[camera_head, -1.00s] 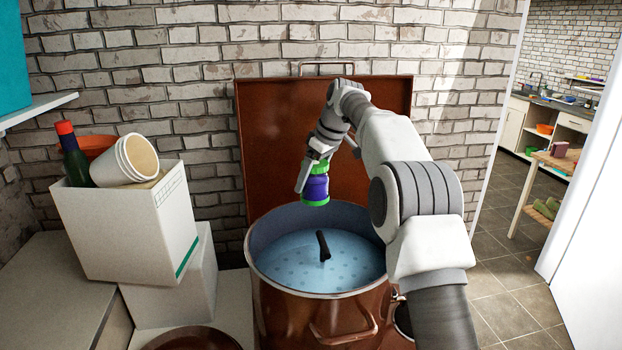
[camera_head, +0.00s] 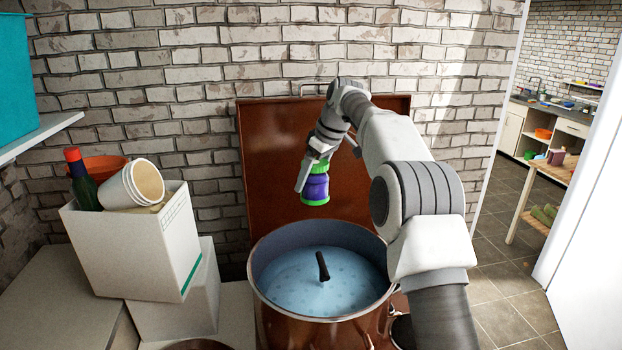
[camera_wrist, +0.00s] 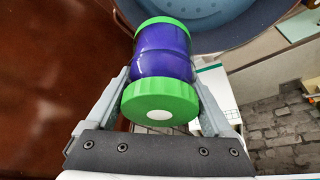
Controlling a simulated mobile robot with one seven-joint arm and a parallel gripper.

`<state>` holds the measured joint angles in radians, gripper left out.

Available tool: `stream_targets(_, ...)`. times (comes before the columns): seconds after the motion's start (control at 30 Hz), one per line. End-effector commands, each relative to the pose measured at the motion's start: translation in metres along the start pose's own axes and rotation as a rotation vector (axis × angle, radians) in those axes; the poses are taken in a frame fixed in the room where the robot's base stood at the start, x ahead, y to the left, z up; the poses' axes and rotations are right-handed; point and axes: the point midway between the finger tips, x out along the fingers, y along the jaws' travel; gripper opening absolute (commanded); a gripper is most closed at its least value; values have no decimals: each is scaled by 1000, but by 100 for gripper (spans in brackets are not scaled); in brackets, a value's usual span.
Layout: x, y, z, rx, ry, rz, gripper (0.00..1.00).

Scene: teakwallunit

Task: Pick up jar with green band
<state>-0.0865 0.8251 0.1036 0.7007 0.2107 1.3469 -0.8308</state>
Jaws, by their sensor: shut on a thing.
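The jar (camera_head: 315,187) is purple with green ends. My gripper (camera_head: 317,175) is shut on it and holds it in the air above the back part of a large pot. In the wrist view the jar (camera_wrist: 162,66) lies between the two fingers of my gripper (camera_wrist: 163,100), its green lid toward the palm. The far green end shows against the pot's rim.
A large copper pot (camera_head: 270,300) with a light blue inside and a black handle stands below the jar. A brown panel (camera_head: 275,150) stands behind it. A white box (camera_head: 125,250) with a bottle and cups is at left. A teal bin (camera_head: 15,70) sits on a shelf.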

Motion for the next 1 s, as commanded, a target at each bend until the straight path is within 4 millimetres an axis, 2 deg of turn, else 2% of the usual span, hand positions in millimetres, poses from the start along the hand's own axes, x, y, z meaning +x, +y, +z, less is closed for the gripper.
stream_targets(0.03,-8,0,-4,-1,3,2,0)
stream_targets(0.63,-46,0,-20,-1,3,2,0)
stream_targets(1.0,-49,0,-20,0,1,1,0)
